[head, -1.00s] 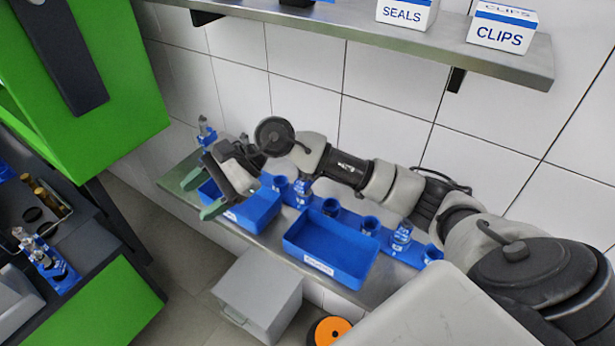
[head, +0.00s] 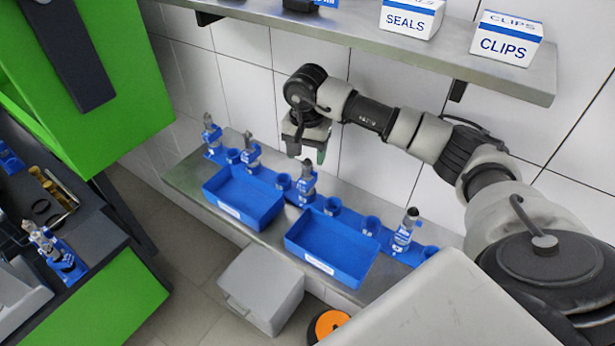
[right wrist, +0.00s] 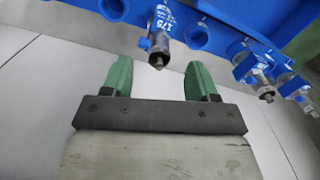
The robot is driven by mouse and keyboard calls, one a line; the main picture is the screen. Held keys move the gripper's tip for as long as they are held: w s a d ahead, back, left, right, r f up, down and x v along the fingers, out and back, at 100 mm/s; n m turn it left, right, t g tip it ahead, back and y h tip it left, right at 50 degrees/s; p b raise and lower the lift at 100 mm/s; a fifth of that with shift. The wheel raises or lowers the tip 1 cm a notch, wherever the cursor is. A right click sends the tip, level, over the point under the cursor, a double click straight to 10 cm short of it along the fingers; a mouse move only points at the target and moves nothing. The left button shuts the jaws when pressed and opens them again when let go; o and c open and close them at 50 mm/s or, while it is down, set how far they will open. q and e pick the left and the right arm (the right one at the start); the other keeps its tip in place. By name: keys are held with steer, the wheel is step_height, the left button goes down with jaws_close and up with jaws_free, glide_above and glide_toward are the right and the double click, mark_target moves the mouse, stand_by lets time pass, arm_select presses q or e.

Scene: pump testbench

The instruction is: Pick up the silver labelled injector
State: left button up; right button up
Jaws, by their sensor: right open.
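Several silver injectors with blue labels stand upright in a blue rack (head: 333,207) along the wall. One injector (head: 306,182) stands below my right gripper (head: 307,150), which is open, empty and pointing down. Another injector (head: 251,152) stands to its left, one (head: 210,135) at the far left end and one (head: 404,231) near the right end. In the right wrist view, an injector (right wrist: 159,35) with a blue label reading "175" lies ahead of the open green fingers (right wrist: 160,80), between their lines and apart from them. My left gripper is not in view.
Two blue bins (head: 245,194) (head: 330,245) stand on the steel bench in front of the rack. A steel shelf (head: 400,45) with boxes hangs above. A green machine (head: 95,120) stands left, with more injectors (head: 48,248) in a small blue holder.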

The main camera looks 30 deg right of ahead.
mark_target(308, 162)
step_height(308, 162, down, 4)
steer(key=shift+d+r+p, duration=0.1)
steer(key=shift+r+p, duration=0.1)
steer(key=shift+p, duration=0.95)
steer(key=shift+f, duration=0.55)
steer(key=c, duration=0.9)
steer(key=shift+r, duration=0.1)
steer(key=shift+c, duration=0.8)
steer(key=shift+r, duration=0.1)
